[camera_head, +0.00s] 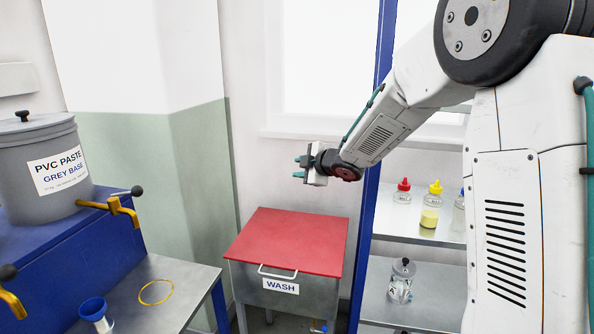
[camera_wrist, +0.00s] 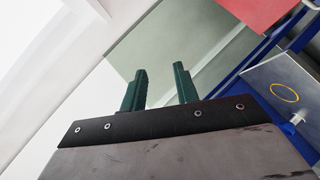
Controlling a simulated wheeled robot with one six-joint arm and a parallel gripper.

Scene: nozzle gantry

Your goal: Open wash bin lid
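The wash bin (camera_head: 284,292) is a grey metal box on legs with a label reading WASH. Its red lid (camera_head: 288,241) lies flat and shut on top, with a pale bar handle (camera_head: 277,273) at the front edge. A red corner of the lid (camera_wrist: 262,12) shows at the top right of the wrist view. My gripper (camera_head: 298,167) is up in the air above and behind the lid, apart from it. Its two green fingers (camera_wrist: 160,85) stand apart with nothing between them. The handle is not in the wrist view.
A blue bench (camera_head: 80,262) with a grey PVC paste drum (camera_head: 35,165) and brass taps stands left. A steel table (camera_head: 150,300) holds a yellow ring (camera_head: 156,291) and a blue-rimmed cup (camera_head: 95,313). A blue-posted shelf (camera_head: 430,228) with bottles stands right of the bin.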

